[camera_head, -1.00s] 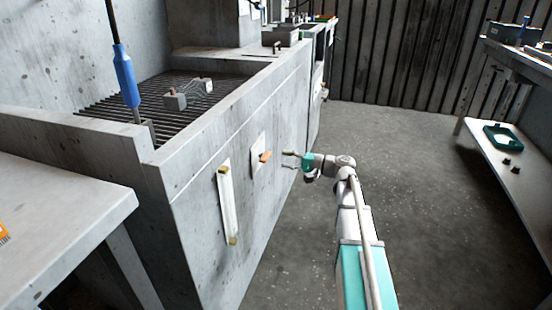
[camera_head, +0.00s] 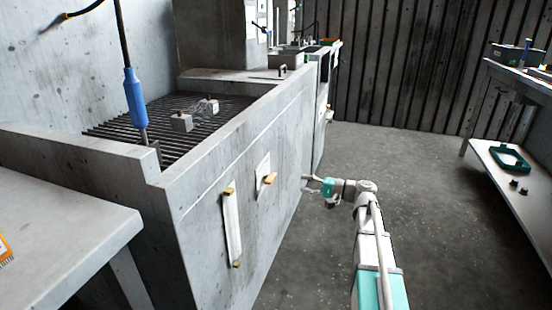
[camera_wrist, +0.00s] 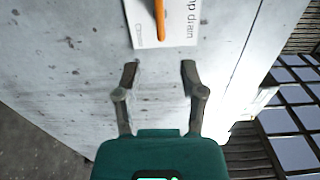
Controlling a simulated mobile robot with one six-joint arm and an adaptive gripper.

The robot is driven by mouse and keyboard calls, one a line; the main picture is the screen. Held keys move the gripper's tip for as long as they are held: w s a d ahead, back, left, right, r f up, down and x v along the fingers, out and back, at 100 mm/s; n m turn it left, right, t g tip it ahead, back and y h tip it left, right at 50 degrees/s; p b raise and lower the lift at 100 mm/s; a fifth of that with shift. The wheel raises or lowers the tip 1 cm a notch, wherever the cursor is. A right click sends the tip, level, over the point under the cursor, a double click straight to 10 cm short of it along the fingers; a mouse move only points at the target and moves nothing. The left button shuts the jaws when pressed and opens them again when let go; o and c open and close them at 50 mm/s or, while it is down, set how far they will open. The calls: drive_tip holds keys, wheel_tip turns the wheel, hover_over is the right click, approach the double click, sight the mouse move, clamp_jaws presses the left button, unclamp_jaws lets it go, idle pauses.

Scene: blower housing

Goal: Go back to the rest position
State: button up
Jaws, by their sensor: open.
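My gripper (camera_head: 308,184) is open and empty in the head view, in front of the concrete wall of the basin cabinet (camera_head: 215,200). It also shows in the wrist view (camera_wrist: 158,74), with its two fingers spread and nothing between them. Ahead of the fingertips, a white label plate (camera_wrist: 180,30) with printed text carries an orange handle (camera_wrist: 160,18). The same orange handle (camera_head: 270,178) shows in the head view, to the left of my gripper and apart from it.
A long white bar handle (camera_head: 232,230) is on the cabinet front. A grey table (camera_head: 60,215) is at left. A shelf at right holds a green tray (camera_head: 508,158). The floor (camera_head: 410,190) between is clear.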

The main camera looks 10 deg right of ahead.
drive_tip(key=s+a+f+n+g+h+p, duration=0.3)
drive_tip(key=s+a+f+g+h+p, duration=0.15)
drive_tip(key=s+a+f, duration=0.45)
drive_tip(key=s+f+n+g+h+p, duration=0.1)
drive_tip(key=s+n+g+h+p, duration=0.3)
drive_tip(key=s+h, duration=0.75)
wheel_tip(320, 180, up, 38)
drive_tip(key=p, duration=3.8)
drive_tip(key=shift+s+a+m, duration=0.25)
drive_tip(key=shift+s+m, duration=0.15)
drive_tip(key=shift+s+f+g, duration=0.1)
drive_tip(key=shift+g, duration=0.15)
